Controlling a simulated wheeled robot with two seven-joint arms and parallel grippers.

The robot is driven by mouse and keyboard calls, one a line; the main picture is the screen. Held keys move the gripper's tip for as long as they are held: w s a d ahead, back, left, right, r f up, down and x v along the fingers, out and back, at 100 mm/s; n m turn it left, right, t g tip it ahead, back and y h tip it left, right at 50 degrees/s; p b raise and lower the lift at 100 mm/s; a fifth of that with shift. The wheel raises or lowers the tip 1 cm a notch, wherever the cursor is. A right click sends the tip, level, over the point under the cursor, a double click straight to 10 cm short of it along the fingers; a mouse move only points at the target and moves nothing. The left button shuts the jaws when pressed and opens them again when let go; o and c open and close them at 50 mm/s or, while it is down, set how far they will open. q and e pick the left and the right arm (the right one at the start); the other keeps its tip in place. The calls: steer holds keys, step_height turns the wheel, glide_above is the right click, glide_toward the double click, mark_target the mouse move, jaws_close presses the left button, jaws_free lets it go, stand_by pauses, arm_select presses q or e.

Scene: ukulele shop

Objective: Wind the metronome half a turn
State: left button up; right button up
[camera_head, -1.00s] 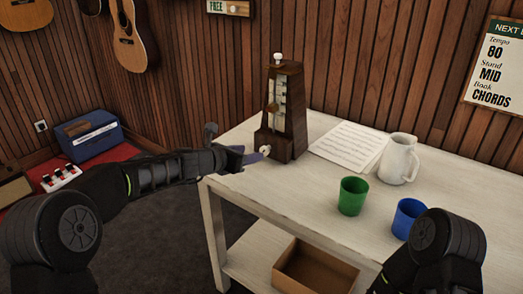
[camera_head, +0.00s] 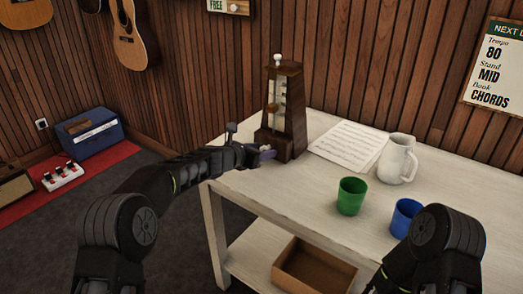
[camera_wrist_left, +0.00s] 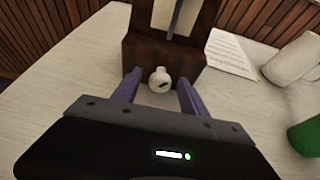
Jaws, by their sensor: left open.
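The metronome (camera_head: 283,112) is a dark wooden, tapered case standing upright on the white table, with a pale scale on its front and a white knob on top. In the left wrist view its base (camera_wrist_left: 163,52) carries a white winding key (camera_wrist_left: 159,79) low on the near face. My left gripper (camera_head: 264,155) is at the base in the head view. In the left wrist view its two purple fingers (camera_wrist_left: 158,92) are open on either side of the key, with gaps to both sides. My right arm shows at the lower right, but its gripper is out of view.
The table (camera_head: 290,190) holds a music sheet (camera_head: 349,144), a white jug (camera_head: 398,159), a green cup (camera_head: 351,196) and a blue cup (camera_head: 405,217) right of the metronome. An open cardboard box (camera_head: 313,268) sits on the lower shelf. The table's front middle is clear.

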arm_select(q)
jaws_close()
stand_by(0.4)
steer(key=shift+f+m+t+b, duration=0.2)
steer(key=shift+m+t+b, duration=0.15)
steer(key=shift+b, duration=0.8)
steer(key=m+b, duration=0.1)
steer(key=b, duration=0.1)
steer(key=m+t+y+b, duration=0.1)
steer(key=b, duration=0.2)
steer(key=shift+s+d+f+m, duration=0.1)
steer(key=shift+s+d+m, duration=0.05)
steer(key=shift+d+m, duration=0.1)
steer(key=shift+r+m+t+y+b, duration=0.2)
steer(key=shift+m+t+y+b, duration=0.4)
steer(key=shift+b, duration=0.65)
